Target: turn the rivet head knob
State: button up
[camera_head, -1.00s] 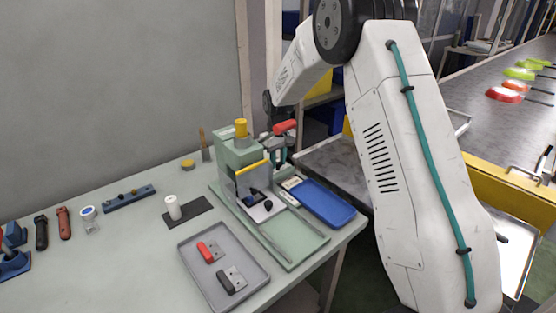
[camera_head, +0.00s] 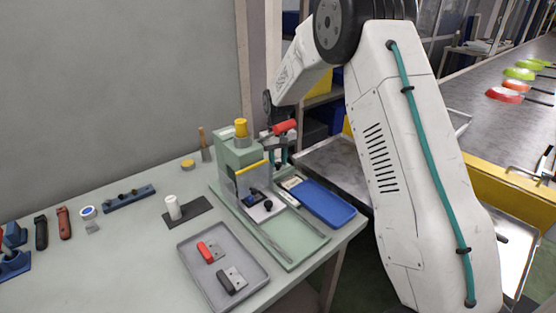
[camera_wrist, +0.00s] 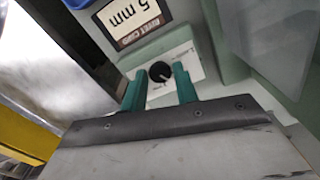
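The rivet head knob (camera_wrist: 160,72) is a small black round dial with a white pointer mark, set in a pale panel on the green press (camera_head: 236,148). In the wrist view my gripper (camera_wrist: 160,70) has its two green fingers apart, one on each side of the knob. A gap shows between the knob and each finger, so it is open and not clamped. A card reading "5 mm" (camera_wrist: 132,20) is beside the knob. In the head view my gripper (camera_head: 280,157) is at the press's right side, partly hidden, and the knob is hidden there.
The press has a yellow cap (camera_head: 240,128) and a red handle (camera_head: 285,127) close above my gripper. A blue tray (camera_head: 325,205) lies right of the press. A grey tray (camera_head: 190,262) with handle parts lies in front. The left bench has small tools.

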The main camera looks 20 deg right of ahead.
aim_at(278, 163)
jog(key=shift+o, duration=1.1)
jog(key=shift+r, duration=3.95)
